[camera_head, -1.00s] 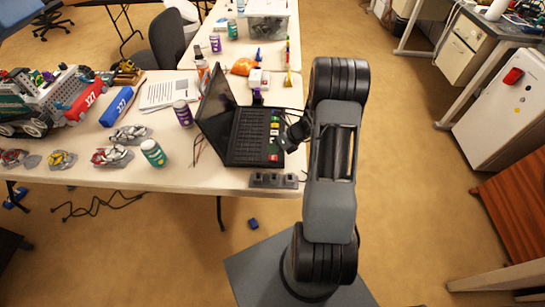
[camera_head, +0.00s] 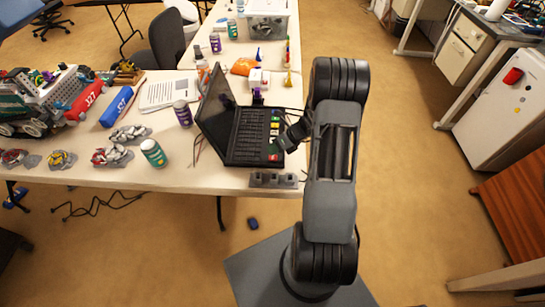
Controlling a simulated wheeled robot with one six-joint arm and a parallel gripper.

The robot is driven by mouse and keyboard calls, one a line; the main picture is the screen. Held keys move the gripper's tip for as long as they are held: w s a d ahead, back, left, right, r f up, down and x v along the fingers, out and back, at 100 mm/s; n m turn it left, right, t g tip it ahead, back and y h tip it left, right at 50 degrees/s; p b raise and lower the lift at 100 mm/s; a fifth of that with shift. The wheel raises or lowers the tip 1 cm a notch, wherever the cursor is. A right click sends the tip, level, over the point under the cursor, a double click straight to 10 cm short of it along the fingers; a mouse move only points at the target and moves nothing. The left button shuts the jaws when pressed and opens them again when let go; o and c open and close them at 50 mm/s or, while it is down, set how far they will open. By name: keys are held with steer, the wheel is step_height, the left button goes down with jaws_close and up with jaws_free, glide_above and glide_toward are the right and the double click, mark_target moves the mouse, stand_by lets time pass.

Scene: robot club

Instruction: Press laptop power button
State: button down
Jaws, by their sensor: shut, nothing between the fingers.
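The black laptop (camera_head: 250,137) stands open on the near right end of the white table (camera_head: 222,180). Its screen (camera_head: 217,100) is tilted up on the left and its keyboard faces up, with coloured stickers along the right part. I cannot make out the power button at this size. My gripper (camera_head: 284,141) is shut and empty, at the right edge of the laptop's keyboard deck. My arm hides part of the gripper. I cannot tell whether the fingertips touch the laptop.
A dark grey block (camera_head: 273,180) lies at the table's front edge. A green bottle (camera_head: 153,153) and a purple bottle (camera_head: 182,113) stand left of the laptop.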

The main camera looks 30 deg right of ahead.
mark_target(274, 156)
steer(key=shift+f, duration=0.4)
steer(key=shift+f+b, duration=0.45)
steer(key=shift+f, duration=0.05)
stand_by(0.6)
steer(key=shift+r, duration=0.15)
steer(key=shift+r+p, duration=0.85)
steer(key=shift+p, duration=0.05)
step_height(274, 156, up, 6)
steer(key=p, duration=0.5)
stand_by(0.5)
